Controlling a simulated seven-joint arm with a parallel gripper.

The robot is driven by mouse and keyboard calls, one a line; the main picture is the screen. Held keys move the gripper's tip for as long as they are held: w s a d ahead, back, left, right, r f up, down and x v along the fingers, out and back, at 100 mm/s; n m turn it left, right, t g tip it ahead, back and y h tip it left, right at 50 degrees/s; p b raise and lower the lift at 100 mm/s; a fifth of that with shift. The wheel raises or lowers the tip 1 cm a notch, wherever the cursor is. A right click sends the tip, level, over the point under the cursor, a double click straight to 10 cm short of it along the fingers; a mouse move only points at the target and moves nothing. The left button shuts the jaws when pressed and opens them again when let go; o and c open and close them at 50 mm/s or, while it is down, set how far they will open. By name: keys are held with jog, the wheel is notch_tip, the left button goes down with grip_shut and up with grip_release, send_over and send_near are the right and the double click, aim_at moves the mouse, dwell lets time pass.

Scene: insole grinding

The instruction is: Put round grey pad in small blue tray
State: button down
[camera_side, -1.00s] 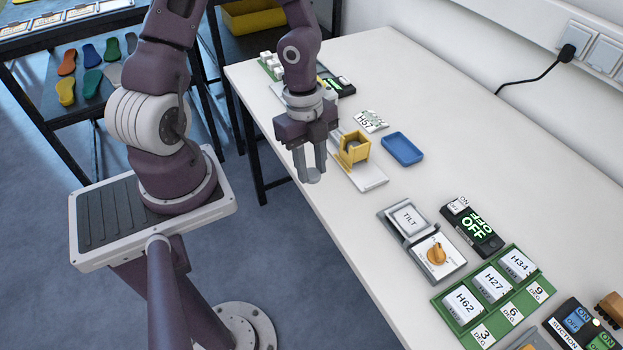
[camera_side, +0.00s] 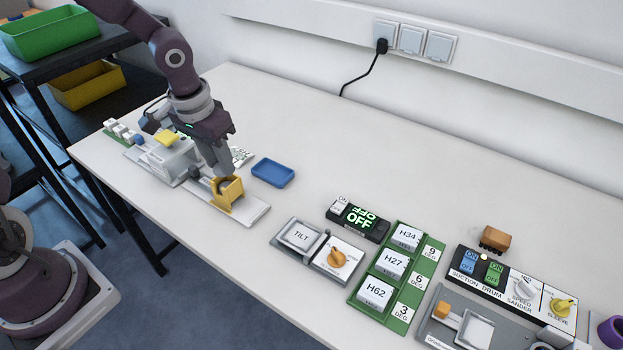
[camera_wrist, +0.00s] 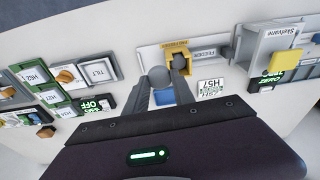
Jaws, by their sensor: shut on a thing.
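My gripper (camera_side: 222,174) points down beside the yellow feeder (camera_side: 229,196), overlapping its back edge in the side view. In the wrist view, my gripper (camera_wrist: 158,82) is shut on a round grey pad (camera_wrist: 158,75) at its fingertips. Another grey round shape (camera_wrist: 180,61) shows inside the yellow feeder (camera_wrist: 176,50). The small blue tray (camera_side: 273,172) lies empty on the table, right of the feeder. In the wrist view, the blue tray (camera_wrist: 164,96) shows partly between the fingers. The side view does not show the held pad clearly.
A tilt unit (camera_side: 315,250), an OFF display box (camera_side: 358,218) and a green rack of labelled blocks (camera_side: 390,275) stand to the right. A grey machine with a yellow top (camera_side: 172,155) stands left of the feeder. The table behind the blue tray is clear.

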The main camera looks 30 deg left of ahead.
jog(key=w+a+f+n, duration=0.1)
jog(key=w+f+n, duration=0.3)
jog(key=w, duration=0.6)
send_over(309, 173)
jog(key=shift+y, duration=0.3)
jog(key=f, duration=1)
jog(key=shift+s+d, duration=0.1)
jog(key=shift+s, duration=0.2)
jog(key=shift+f, duration=0.15)
jog(key=shift+f, duration=0.1)
jog(key=c, duration=1.1)
grip_release()
jog(key=shift+o, duration=0.2)
